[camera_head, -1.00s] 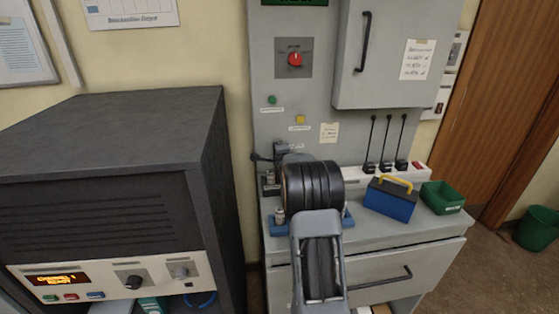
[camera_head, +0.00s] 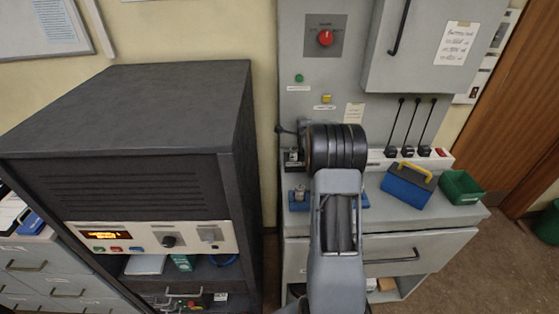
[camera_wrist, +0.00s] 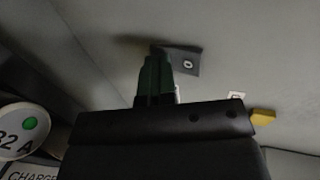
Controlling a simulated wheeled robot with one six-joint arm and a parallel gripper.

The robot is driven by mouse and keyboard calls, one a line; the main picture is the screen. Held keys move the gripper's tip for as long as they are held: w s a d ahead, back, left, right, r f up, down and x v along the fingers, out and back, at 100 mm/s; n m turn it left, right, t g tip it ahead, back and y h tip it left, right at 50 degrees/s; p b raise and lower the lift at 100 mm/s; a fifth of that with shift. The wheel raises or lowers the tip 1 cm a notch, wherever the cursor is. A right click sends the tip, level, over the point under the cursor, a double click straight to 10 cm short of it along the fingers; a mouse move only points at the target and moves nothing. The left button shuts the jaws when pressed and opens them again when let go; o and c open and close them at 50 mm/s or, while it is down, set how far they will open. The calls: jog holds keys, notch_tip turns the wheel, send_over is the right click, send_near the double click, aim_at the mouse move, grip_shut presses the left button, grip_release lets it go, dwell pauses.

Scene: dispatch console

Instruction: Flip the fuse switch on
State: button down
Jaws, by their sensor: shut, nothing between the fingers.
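My gripper (camera_wrist: 157,60) is shut and empty in the wrist view, its dark green fingers close together. Its tips overlap the left edge of a dark grey plate (camera_wrist: 186,67) with a small pale round centre; I cannot tell whether they touch it. No part is clearly readable as the fuse switch. A small dark fitting with a side lever (camera_head: 290,131) shows left of my wrist, partly hidden. A red rotary knob (camera_head: 326,38) sits on the grey cabinet front (camera_head: 350,70).
A round "32 A" sign (camera_wrist: 18,132) and a yellow part (camera_wrist: 263,117) flank the gripper in the wrist view. A blue box (camera_head: 408,187) and green bin (camera_head: 461,185) stand on the bench right of my arm. A dark rack (camera_head: 130,110) stands left.

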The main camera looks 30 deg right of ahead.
jog(key=s, duration=0.1)
jog(key=s+a, duration=0.1)
jog(key=s+g, duration=0.1)
jog(key=shift+s+a+r+y+p, duration=0.2)
jog(key=shift+s+a+y+p, duration=0.05)
jog(key=shift+a+y+p, duration=0.1)
jog(key=b+v, duration=0.2)
jog(key=v, duration=0.8)
jog(key=s+a+n+g+y, duration=0.2)
jog(key=s+a+n, duration=0.3)
jog(key=a, duration=0.3)
jog(key=s+a+n+g+y, duration=0.1)
jog(key=s+a+n+g, duration=0.1)
jog(key=s+a+n, duration=0.4)
jog(key=shift+s+a+r+n+y+b, duration=0.35)
jog(key=shift+a+n, duration=0.95)
jog(key=shift+a, duration=0.45)
